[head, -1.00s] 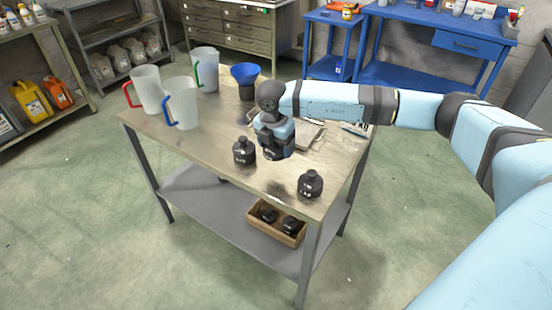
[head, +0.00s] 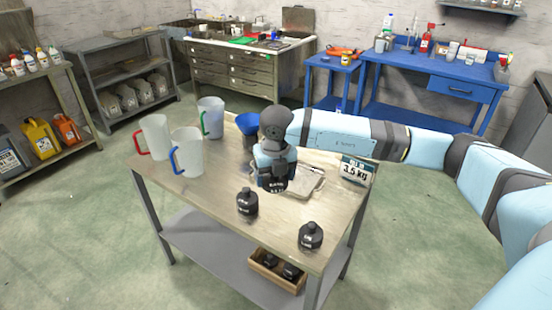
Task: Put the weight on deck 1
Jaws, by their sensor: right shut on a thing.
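My right gripper (head: 274,178) comes in from the right and points down over the table. It is shut on a dark weight (head: 273,186), which is mostly hidden by the gripper. Two more black weights with white markings stand on the table: one (head: 247,203) just in front of the gripper, one (head: 311,236) near the front right corner. My left gripper is not in view.
A "3.5 kg" sign (head: 356,171) is at the right edge. A wooden box (head: 277,270) with dark weights sits on the lower shelf.

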